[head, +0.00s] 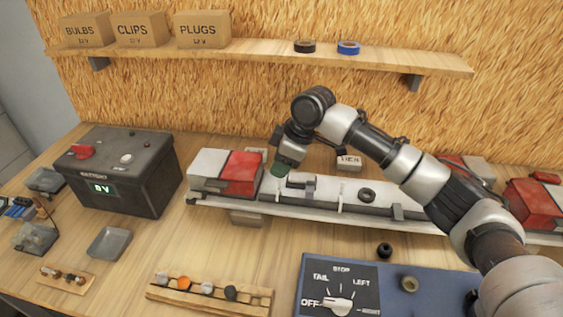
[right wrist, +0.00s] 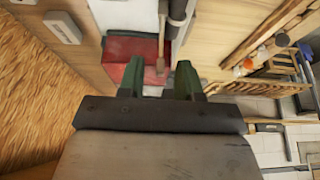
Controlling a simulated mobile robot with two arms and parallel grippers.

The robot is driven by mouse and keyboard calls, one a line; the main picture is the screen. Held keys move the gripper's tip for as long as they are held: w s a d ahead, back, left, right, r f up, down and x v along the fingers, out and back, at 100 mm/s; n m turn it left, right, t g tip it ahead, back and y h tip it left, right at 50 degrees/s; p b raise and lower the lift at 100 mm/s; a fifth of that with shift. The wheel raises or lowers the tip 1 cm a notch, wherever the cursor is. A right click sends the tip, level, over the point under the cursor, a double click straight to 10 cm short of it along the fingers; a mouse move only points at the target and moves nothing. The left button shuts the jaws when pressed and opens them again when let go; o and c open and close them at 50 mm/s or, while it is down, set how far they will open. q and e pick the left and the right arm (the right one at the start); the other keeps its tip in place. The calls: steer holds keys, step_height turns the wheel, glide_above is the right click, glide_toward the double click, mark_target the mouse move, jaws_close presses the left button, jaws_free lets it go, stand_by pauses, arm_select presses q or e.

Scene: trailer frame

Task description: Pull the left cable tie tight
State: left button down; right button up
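The left cable tie (head: 278,190) is a thin pale upright strip on the white trailer frame beam (head: 320,210), just right of the red and white lamp (head: 240,172). A second pale tie (head: 341,194) stands further right. My right gripper (head: 281,168) is low over the beam at the left tie and partly hides it. In the right wrist view its two green fingers (right wrist: 159,74) are apart. A thin pale strip, apparently the tie (right wrist: 160,65), shows between or just beyond them, with the red lamp (right wrist: 128,68) behind. My left gripper is not in view.
A battery box (head: 122,170) stands at the left. A dark switch panel (head: 340,290) and a wooden rack (head: 208,295) lie in front of the beam. A shelf (head: 270,58) with cartons and tape rolls runs above. My right arm crosses the right side.

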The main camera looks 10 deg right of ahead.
steer(key=b+v, duration=0.1)
steer(key=v, duration=1)
steer(key=shift+b, duration=0.35)
